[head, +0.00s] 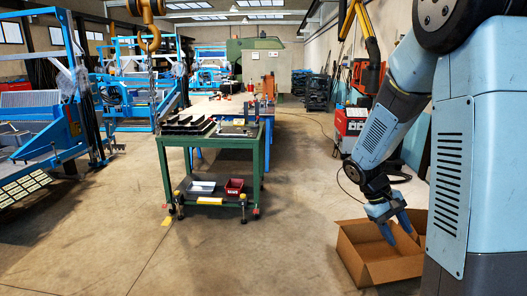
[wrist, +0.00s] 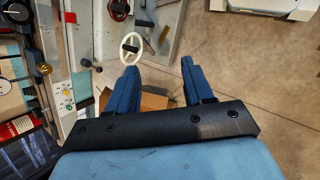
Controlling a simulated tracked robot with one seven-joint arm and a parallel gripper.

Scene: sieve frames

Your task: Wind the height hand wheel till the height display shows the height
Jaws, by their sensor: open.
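My gripper (head: 398,232) hangs low over an open cardboard box at the right in the head view. In the wrist view my gripper (wrist: 158,68) has its two blue fingers spread apart with nothing between them. A pale hand wheel (wrist: 131,48) with a dark grip shows just beyond the left finger, apart from it as far as I can see. I cannot tell which is the height hand wheel. No height display can be read in either view.
The cardboard box (head: 372,262) stands on the floor below my gripper. A machine panel (wrist: 66,92) with buttons and knobs runs along the left in the wrist view. A green cart (head: 188,141) stands mid-floor. Bare floor (head: 265,255) lies between cart and box.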

